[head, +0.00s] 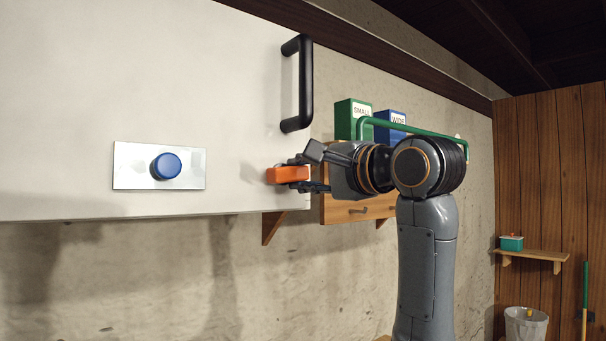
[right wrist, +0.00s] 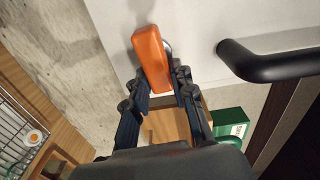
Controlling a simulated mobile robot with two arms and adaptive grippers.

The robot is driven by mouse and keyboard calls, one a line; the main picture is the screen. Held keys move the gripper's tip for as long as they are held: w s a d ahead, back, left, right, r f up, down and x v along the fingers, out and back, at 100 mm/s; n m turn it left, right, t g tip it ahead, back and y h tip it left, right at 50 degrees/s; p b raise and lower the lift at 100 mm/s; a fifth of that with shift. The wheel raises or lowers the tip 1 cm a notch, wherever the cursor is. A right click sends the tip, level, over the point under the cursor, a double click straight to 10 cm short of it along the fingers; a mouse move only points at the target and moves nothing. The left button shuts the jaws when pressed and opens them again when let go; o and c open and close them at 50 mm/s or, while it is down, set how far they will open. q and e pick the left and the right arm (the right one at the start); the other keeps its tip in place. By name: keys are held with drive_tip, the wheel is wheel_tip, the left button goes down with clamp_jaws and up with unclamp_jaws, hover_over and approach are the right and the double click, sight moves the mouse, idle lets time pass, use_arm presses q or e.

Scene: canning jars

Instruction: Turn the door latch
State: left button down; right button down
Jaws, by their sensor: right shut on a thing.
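The orange latch (head: 287,175) is on the white door (head: 230,80), near the door's lower right edge. My right gripper (head: 311,172) is shut on the latch from the right in the head view. In the right wrist view, the latch (right wrist: 152,58) lies between the tips of the fingers (right wrist: 160,84), long and slightly tilted. A black bar handle (head: 303,85) is on the door above the latch; it also shows in the right wrist view (right wrist: 270,65). My left gripper is not in view.
A blue round knob (head: 166,166) sits on a metal plate on the door. Behind my right arm is a wooden shelf (head: 340,211) with a green box (head: 347,117) and a blue box (head: 384,126). A bin (head: 526,325) stands at the lower right.

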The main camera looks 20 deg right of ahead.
drive_tip(key=shift+f+m, duration=0.15)
drive_tip(key=shift+m, duration=0.35)
drive_tip(key=c, duration=1.1)
unclamp_jaws()
drive_tip(key=v, duration=1.2)
